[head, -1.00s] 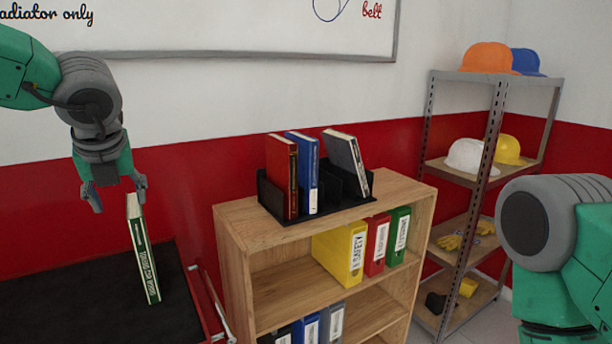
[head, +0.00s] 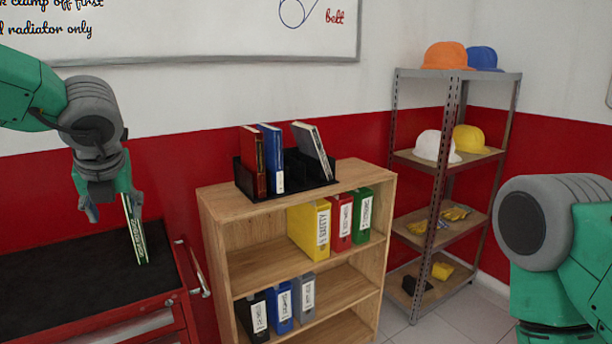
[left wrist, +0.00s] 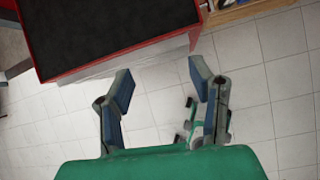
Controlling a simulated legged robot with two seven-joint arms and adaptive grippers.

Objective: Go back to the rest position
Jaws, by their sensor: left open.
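My left gripper (head: 113,207) is at the left of the head view, pointing down in front of the red cabinet. In the left wrist view its two fingers (left wrist: 162,84) are apart with only floor between them. A green-and-white book (head: 136,233) stands slightly tilted on the cabinet's black top; the gripper overlaps its upper end in the picture, but the wrist view shows no book between the fingers. My right arm comes in at the right of the head view; its gripper is out of view.
The red cabinet (head: 158,328) has a black top. A wooden bookshelf (head: 222,210) holds binders and a black rack (head: 243,186) with several books. A metal shelf (head: 401,161) with helmets and gloves stands at right. The left wrist view shows open tiled floor (left wrist: 265,110).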

